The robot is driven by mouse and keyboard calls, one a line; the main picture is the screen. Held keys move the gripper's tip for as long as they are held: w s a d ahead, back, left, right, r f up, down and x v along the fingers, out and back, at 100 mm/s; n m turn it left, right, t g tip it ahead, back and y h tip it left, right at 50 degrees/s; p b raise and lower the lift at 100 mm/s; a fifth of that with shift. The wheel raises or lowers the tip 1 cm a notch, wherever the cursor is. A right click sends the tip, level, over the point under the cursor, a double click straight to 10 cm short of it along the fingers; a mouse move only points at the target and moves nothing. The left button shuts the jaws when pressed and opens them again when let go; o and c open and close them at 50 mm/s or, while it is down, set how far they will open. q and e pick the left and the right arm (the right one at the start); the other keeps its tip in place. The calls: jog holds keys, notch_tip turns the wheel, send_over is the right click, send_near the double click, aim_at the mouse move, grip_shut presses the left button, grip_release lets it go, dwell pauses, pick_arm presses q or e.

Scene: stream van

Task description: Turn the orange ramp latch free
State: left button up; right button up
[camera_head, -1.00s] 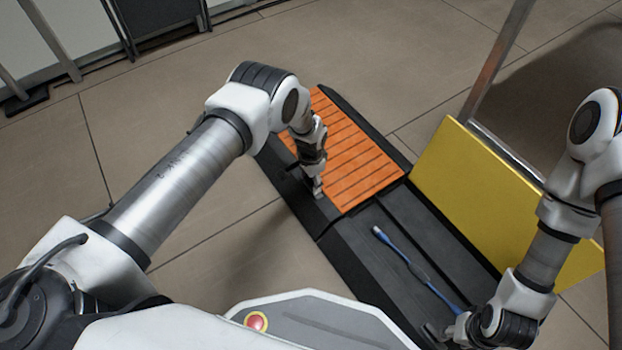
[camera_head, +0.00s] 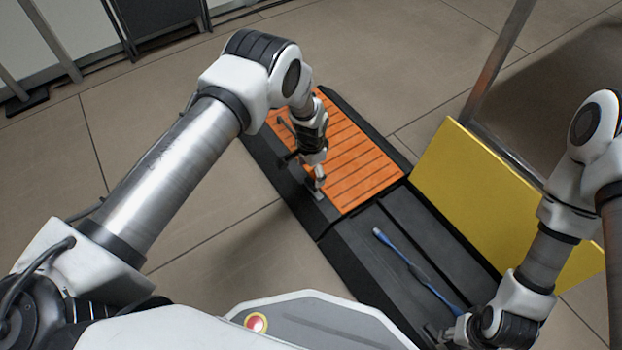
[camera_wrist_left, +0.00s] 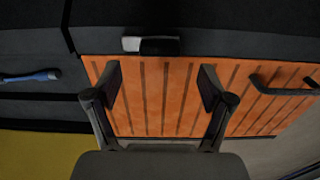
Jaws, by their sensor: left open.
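The orange slatted ramp panel (camera_head: 358,172) lies flat in a black frame on the floor; it also fills the middle of the left wrist view (camera_wrist_left: 150,105). A small light grey piece, seemingly the latch (camera_wrist_left: 152,45), sits on the black edge beside the panel. My left gripper (camera_wrist_left: 160,80) is open and empty above the panel, with the grey piece ahead of its fingertips and apart from them. In the head view the left gripper (camera_head: 317,180) points down at the panel's near edge. My right gripper (camera_head: 448,336) is low at the bottom right; its fingers are unclear.
A black bar handle (camera_wrist_left: 285,85) stands on the panel at the right of the wrist view. A blue rod (camera_head: 418,268) lies on the dark section (camera_head: 375,225) next to the panel. A yellow board (camera_head: 480,195) stands behind it. The tiled floor at left is clear.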

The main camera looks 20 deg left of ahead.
aim_at(311, 182)
pick_arm(q)
notch_tip(311, 182, up, 7)
jog(key=shift+f, duration=0.15)
dwell(0.4)
jog(key=s+a+r+n+g+p, duration=0.1)
jog(key=s+a+n+p, duration=0.25)
jog(key=s, duration=1.45)
jog(key=s+a+r+n+g+p, duration=0.1)
jog(key=s+a+r+n+p, duration=0.2)
jog(key=s, duration=1.5)
notch_tip(311, 182, up, 37)
jog(key=w+a+n+t+p, duration=0.1)
jog(key=w+t+p, duration=0.1)
jog(key=p, duration=3.6)
jog(key=shift+r+n, duration=0.15)
jog(key=shift+n, duration=0.2)
